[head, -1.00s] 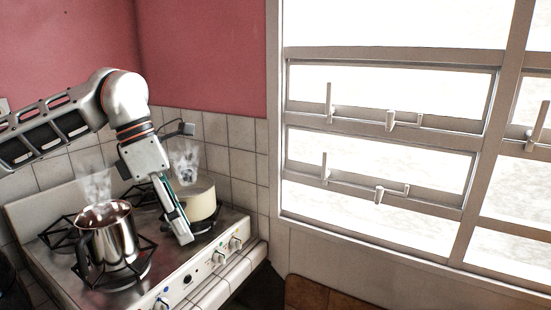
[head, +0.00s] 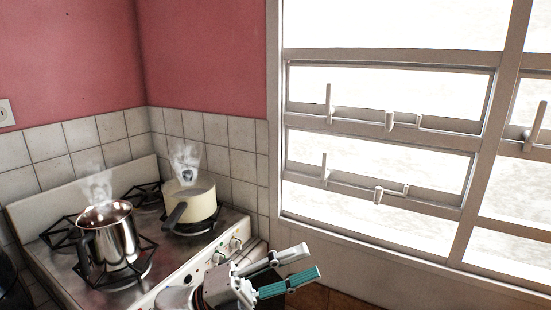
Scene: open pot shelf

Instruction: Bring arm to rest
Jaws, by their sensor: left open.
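My left gripper (head: 303,266) is at the bottom middle of the head view, in front of the stove's front right corner. Its two fingers are spread apart, one grey and one with a teal inner pad, and nothing is between them. It is clear of both pots. My left arm shows only as a short part at the bottom edge. My right gripper is not in view.
A steel pot (head: 112,240) and a cream pot (head: 190,204) with a dark handle stand steaming on the stove (head: 60,268). A window (head: 385,120) with latches fills the right. A brown surface (head: 335,299) lies low behind the gripper.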

